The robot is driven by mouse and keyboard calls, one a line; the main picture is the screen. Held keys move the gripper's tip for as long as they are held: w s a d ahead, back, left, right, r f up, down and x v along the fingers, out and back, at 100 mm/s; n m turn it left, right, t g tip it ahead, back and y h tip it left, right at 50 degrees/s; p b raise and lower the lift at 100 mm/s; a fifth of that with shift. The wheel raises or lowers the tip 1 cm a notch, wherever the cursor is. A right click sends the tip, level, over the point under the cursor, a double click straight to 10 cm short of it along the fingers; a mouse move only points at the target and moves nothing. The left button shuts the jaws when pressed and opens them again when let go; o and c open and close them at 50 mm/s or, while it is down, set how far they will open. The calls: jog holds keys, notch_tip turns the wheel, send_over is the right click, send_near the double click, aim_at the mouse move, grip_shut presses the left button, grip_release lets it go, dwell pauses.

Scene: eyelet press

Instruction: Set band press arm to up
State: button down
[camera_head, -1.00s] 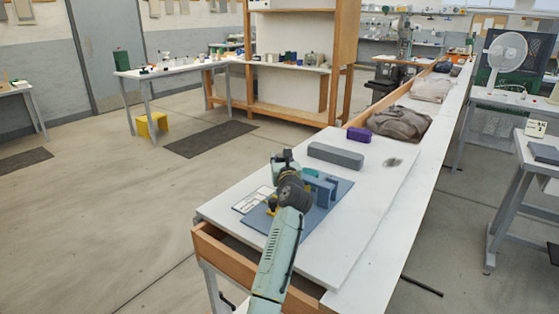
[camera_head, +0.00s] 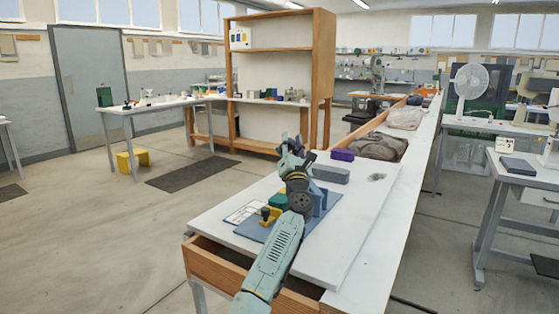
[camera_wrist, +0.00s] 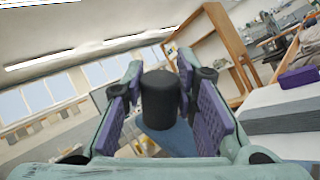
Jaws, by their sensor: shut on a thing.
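My gripper (camera_head: 292,146) is raised above the press and tilted upward. In the wrist view its two purple-padded fingers (camera_wrist: 160,78) are shut on a black cylindrical grip (camera_wrist: 160,102), which seems to be the press arm's handle. A blue-grey part (camera_wrist: 172,142) shows just below the grip. In the head view the blue-grey press frame (camera_head: 321,199) stands on a blue base plate (camera_head: 252,228). My wrist hides most of the press arm, so its exact angle cannot be told. A yellow part (camera_head: 270,214) and a green part (camera_head: 278,202) sit beside the frame.
The press stands on a white board on the bench (camera_head: 350,225). A grey block (camera_head: 331,174) and a purple block (camera_head: 342,155) lie behind it. White sheets (camera_head: 241,213) lie to the left. A wooden shelf (camera_head: 322,80) stands farther back. The air above the press looks clear.

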jog(key=s+d+r+m+t+h+b, duration=0.1)
jog(key=s+d+r+m+h+b, duration=0.1)
jog(key=s+d+m+h+b, duration=0.3)
jog(key=shift+s+d+r+m+h, duration=0.4)
jog(key=shift+s+d+m+h, duration=0.65)
jog(key=shift+d+m+h, duration=1.55)
jog(key=shift+a+m+y, duration=0.15)
jog(key=shift+m+y, duration=0.15)
jog(key=shift+m, duration=0.1)
jog(key=c, duration=1.5)
grip_release()
jog(key=shift+o, duration=1.3)
jog(key=shift+a+y, duration=0.1)
jog(key=shift+y, duration=0.2)
jog(key=s+a, duration=0.4)
jog(key=s, duration=0.8)
jog(key=shift+a+f, duration=0.25)
jog(key=shift+f, duration=0.1)
